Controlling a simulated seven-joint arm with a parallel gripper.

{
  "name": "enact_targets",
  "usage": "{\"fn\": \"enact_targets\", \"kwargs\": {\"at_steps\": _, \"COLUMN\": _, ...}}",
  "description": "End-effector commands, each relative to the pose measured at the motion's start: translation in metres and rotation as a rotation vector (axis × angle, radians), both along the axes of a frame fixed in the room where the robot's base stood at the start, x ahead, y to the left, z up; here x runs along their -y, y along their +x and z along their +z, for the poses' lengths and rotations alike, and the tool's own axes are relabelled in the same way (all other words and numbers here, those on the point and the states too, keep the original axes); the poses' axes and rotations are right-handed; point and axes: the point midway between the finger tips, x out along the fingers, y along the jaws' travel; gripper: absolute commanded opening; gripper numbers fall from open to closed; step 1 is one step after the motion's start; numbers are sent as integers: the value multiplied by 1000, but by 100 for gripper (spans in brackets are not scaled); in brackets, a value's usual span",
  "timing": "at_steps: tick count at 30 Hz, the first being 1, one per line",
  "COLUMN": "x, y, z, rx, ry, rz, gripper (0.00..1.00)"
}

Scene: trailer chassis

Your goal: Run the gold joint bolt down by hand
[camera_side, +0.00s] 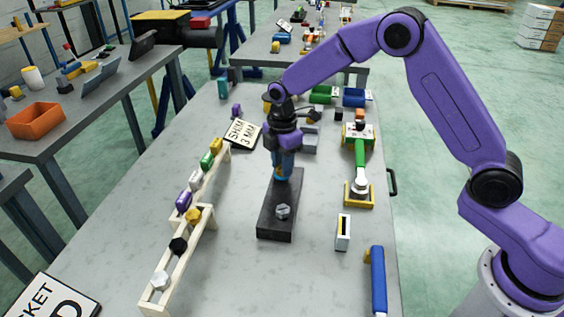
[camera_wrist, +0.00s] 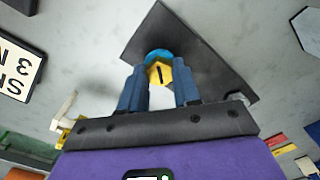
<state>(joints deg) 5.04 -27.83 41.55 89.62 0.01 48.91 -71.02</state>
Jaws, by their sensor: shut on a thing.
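My gripper (camera_side: 281,174) points down over the far end of the dark joint plate (camera_side: 275,226). Its blue fingers are shut on the gold joint bolt (camera_wrist: 158,74), whose hex head shows between the fingertips in the wrist view. A blue round piece (camera_wrist: 157,54) shows around the bolt, against the dark plate (camera_wrist: 190,38). In the side view the fingers mostly hide the bolt. I cannot tell how far the bolt sits in the plate. A silver hex bolt (camera_side: 283,211) stands at the near end of the plate.
Left stand a cream rack (camera_side: 208,180) with coloured pieces and a second rack with gold, black and white bolts. Right lie a green-handled tool (camera_side: 361,160), a small white slotted block (camera_side: 343,232) and a blue-handled tool (camera_side: 377,280). A SHIM sign (camera_side: 242,134) lies behind left.

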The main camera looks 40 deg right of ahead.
Motion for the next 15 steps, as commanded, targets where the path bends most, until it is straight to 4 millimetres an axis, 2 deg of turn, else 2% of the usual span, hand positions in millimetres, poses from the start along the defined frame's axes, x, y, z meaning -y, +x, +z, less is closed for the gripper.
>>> {"fn": "enact_targets", "kwargs": {"at_steps": 15, "x": 0, "y": 0, "z": 4, "rx": 4, "ry": 1, "rz": -493, "gripper": 2}}
